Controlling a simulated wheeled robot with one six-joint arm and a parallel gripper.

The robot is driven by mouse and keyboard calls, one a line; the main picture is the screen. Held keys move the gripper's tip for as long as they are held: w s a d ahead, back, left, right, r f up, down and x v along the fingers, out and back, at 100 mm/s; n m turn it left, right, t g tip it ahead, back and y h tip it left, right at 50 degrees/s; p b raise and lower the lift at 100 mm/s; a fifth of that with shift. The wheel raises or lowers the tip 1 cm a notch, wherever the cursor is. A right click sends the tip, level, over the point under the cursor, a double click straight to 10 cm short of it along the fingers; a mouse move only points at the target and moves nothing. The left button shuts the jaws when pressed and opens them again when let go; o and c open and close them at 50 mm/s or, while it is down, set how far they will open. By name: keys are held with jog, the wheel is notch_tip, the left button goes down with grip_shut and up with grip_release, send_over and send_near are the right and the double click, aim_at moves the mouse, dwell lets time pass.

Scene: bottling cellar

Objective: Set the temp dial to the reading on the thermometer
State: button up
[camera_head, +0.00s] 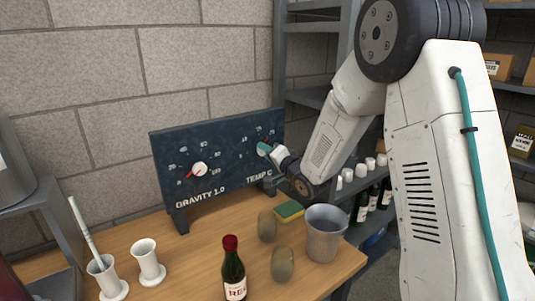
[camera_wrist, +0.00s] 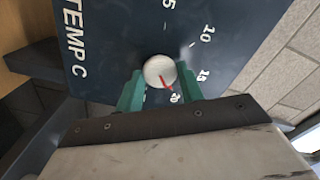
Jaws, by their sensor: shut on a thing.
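The temp dial (camera_wrist: 160,72) is a round pale knob with a red pointer on a dark panel (camera_wrist: 110,20). In the wrist view its pointer aims toward the 20 mark. My gripper (camera_wrist: 160,84) has its green fingers on either side of the knob and is shut on it. In the head view my gripper (camera_head: 272,152) is at the panel's right side and mostly hides the dial. A pale slim rod (camera_head: 82,228) leans in a white cup (camera_head: 103,270) at left; it may be the thermometer, but no reading can be made out.
The gravity dial (camera_head: 200,169) is on the panel's left half. On the wooden table (camera_head: 190,255) stand another white cup (camera_head: 148,258), a red-capped bottle (camera_head: 233,270), two brownish rounded objects (camera_head: 267,226), a sponge (camera_head: 289,211) and a metal bucket (camera_head: 325,235). Shelves are behind my arm.

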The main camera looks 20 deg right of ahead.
jog(key=shift+f, duration=0.15)
jog(key=o, duration=1)
jog(key=shift+c, duration=0.2)
jog(key=shift+s, duration=0.1)
jog(key=v, duration=0.7)
jog(key=shift+s, duration=0.3)
jog(key=shift+d, duration=0.1)
